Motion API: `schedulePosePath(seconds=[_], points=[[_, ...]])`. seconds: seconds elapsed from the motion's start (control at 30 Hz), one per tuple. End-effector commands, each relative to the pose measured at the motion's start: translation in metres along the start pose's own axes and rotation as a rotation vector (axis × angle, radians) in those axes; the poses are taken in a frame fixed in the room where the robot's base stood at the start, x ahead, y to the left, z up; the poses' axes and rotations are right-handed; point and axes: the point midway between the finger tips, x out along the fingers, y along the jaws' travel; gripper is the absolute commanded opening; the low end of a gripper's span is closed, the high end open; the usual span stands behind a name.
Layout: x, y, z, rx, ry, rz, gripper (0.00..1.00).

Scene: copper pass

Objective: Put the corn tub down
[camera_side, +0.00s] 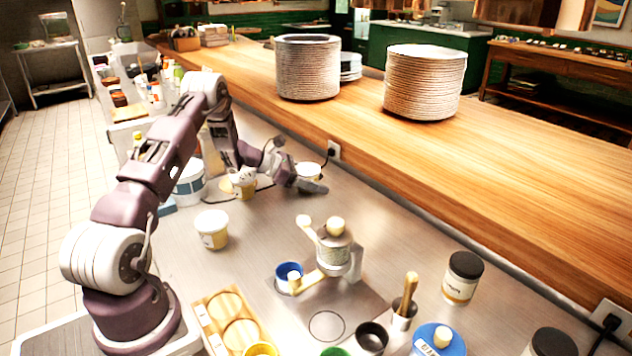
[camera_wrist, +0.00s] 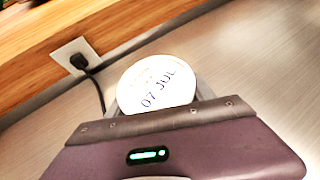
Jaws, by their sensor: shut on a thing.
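My gripper (camera_side: 310,180) is low over the steel counter at the far end of the work area, close to the wooden ledge. It is shut on the corn tub (camera_side: 308,169), a small tub with a white lid, mostly hidden behind the gripper in the side view. In the wrist view the tub's round lid (camera_wrist: 157,84) reads "07 JUL" and sits between the fingers of my gripper (camera_wrist: 160,100). The tub looks upright. Its base is hidden, so I cannot tell whether it touches the counter.
A wall socket with a black plug and cord (camera_wrist: 78,57) is beside the tub. A yellow-and-white tub (camera_side: 243,183), a white-lidded tub (camera_side: 212,229) and a larger white bucket (camera_side: 188,184) stand left. A metal press (camera_side: 333,250) is nearer. Counter right of my gripper is clear.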

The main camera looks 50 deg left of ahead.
Motion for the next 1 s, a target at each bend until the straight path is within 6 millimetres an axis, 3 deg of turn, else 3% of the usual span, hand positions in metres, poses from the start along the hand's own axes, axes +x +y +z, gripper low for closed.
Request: schedulePosePath(seconds=[0.27,0.3,0.37,0.67,0.83,1.0], points=[[0.002,0.0,-0.004,0.0,0.0,0.0,0.13],[0.002,0.0,-0.005,0.0,0.002,0.0,0.69],[0.002,0.0,-0.005,-0.001,0.002,0.0,0.81],[0.001,0.001,-0.004,-0.002,0.005,0.002,0.83],[-0.034,0.002,-0.001,-0.004,0.005,0.007,0.83],[-0.052,0.001,0.039,0.002,0.001,0.002,0.83]])
